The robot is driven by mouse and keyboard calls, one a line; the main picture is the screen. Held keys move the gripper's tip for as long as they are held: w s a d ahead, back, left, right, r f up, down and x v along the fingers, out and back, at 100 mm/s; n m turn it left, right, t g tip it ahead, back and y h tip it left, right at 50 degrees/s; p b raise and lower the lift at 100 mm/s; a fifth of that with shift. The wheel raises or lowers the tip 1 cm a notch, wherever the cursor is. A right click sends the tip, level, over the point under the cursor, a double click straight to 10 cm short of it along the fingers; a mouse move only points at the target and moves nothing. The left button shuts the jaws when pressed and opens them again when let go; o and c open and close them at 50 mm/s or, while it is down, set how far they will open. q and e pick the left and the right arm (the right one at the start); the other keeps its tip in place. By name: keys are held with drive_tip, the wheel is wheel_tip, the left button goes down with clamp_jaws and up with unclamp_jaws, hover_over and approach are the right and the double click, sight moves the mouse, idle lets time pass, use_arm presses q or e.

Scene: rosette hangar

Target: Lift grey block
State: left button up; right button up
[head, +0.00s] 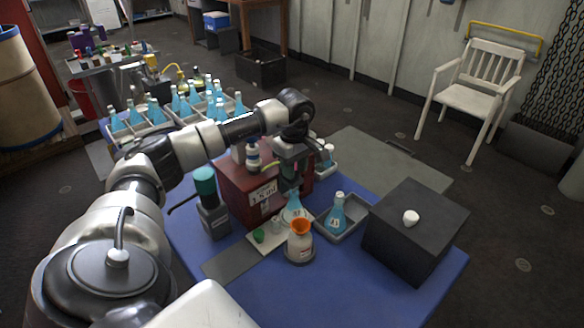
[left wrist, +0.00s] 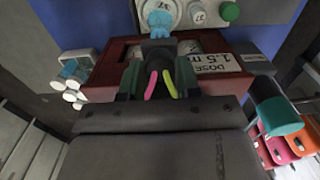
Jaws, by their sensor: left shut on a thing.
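A large dark grey block (head: 418,228) with a white knob (head: 411,217) on top stands at the right of the blue table in the head view. My left gripper (head: 290,178) points down at the red box, well to the left of that block and apart from it. In the left wrist view the gripper (left wrist: 160,82) is shut on a small dark piece (left wrist: 158,50) between its green-edged fingers. I cannot tell what this piece is; the gripper hides much of it. My right gripper is not in view.
The red box (head: 238,193) bears a dose label. A blue flask (head: 336,212) in a grey tray, an orange-topped bottle (head: 300,245) and a teal-capped bottle (head: 207,200) stand close around. Trays of blue flasks fill the back.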

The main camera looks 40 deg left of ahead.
use_arm(q)
drive_tip(key=shift+r, duration=0.1)
drive_tip(key=shift+r+p, duration=1.9)
drive_tip(key=shift+r, duration=0.55)
drive_tip(key=shift+f, duration=0.1)
drive_tip(key=o, duration=0.7)
wheel_tip(320, 180, up, 7)
drive_tip(key=p, duration=0.5)
